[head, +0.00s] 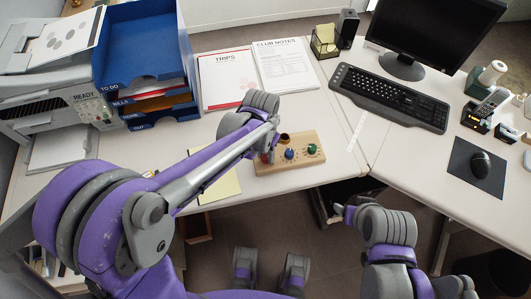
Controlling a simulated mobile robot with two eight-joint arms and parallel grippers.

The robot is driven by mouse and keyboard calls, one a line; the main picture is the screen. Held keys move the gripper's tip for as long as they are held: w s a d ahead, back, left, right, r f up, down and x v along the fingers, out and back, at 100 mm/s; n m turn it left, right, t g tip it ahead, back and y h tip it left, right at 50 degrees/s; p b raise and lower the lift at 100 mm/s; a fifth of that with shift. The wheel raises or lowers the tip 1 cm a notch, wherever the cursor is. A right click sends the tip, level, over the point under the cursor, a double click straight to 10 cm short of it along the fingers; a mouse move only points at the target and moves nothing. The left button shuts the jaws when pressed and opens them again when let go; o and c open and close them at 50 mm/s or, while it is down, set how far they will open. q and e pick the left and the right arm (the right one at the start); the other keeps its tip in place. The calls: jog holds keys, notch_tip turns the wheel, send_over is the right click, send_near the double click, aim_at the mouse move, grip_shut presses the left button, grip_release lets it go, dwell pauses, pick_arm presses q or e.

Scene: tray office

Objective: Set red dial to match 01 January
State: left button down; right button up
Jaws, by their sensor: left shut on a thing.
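A wooden board (287,165) with small coloured dials lies on the desk near its front edge. A blue dial (289,154) sits mid-board and a green dial (312,149) sits to its right. My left gripper (268,154) reaches over the board's left end and is shut on the red dial (265,158), which is mostly hidden by the gripper. The marks around the dials are too small to read. My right gripper (344,211) hangs in front of the desk, away from the board, and its jaw opening is unclear.
A blue tray stack (147,45) and a printer (45,105) stand at left. Papers titled TRIPS (226,80) and CLUB NOTES (285,66) lie behind the board. A keyboard (390,96), monitor (430,30) and mouse (480,163) are at right. A yellow sheet (222,188) lies left of the board.

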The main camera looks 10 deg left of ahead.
pick_arm(q)
jog(key=n, duration=0.4)
jog(key=shift+n, duration=0.3)
jog(key=n, duration=0.3)
jog(key=shift+n, duration=0.4)
jog(key=n, duration=0.4)
jog(key=shift+t, duration=0.3)
jog(key=shift+s+n, duration=0.1)
jog(key=shift+n, duration=1.9)
jog(key=c, duration=0.5)
grip_release()
jog(key=shift+c, duration=0.2)
jog(key=shift+r, duration=0.1)
